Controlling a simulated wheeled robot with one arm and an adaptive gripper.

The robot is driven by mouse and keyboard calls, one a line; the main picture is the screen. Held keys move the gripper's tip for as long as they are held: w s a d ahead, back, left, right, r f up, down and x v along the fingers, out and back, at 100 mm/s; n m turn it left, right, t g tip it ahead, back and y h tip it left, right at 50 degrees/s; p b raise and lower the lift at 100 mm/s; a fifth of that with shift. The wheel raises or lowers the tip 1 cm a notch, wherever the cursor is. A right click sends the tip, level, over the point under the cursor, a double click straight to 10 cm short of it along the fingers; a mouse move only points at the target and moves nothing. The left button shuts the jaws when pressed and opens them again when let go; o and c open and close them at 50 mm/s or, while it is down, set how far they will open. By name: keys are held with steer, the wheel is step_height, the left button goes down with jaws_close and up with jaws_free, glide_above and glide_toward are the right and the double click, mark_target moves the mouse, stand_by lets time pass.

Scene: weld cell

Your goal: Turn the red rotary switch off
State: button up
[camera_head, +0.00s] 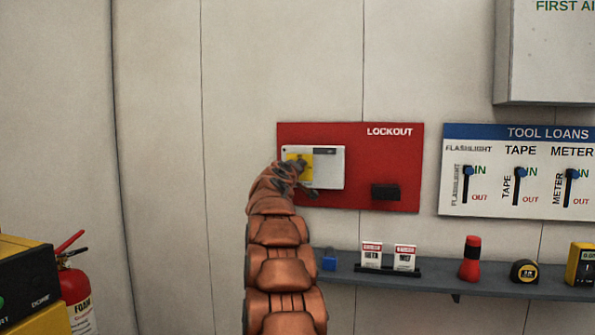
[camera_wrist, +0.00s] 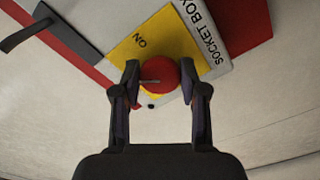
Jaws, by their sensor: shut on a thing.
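The red rotary switch (camera_wrist: 160,78) sits on a yellow plate (camera_wrist: 133,50) on the white socket box (camera_wrist: 203,35). In the wrist view, my gripper (camera_wrist: 160,82) has one finger on each side of the red knob and is shut on it. A grey pointer line on the knob lies roughly across the picture. The word ON shows on the yellow plate, above and left of the knob. In the head view, the yellow plate (camera_head: 303,160) and white box (camera_head: 328,170) are partly covered by my gripper (camera_head: 300,178), which hides the knob there.
The box is on the red LOCKOUT board (camera_head: 350,200), with a black block (camera_head: 385,192) at right. Below is a grey shelf (camera_head: 445,283) with tags, a flashlight (camera_head: 470,258) and a tape measure (camera_head: 524,271). A fire extinguisher (camera_head: 75,290) stands at lower left.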

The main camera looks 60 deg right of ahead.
steer(key=n+p, duration=0.1)
steer(key=n, duration=0.5)
steer(key=shift+n, duration=0.4)
steer(key=shift+p, duration=0.3)
steer(key=o, duration=1.1)
steer(key=shift+a+r, duration=0.1)
steer(key=shift+a, duration=0.05)
steer(key=shift+v, duration=5.9)
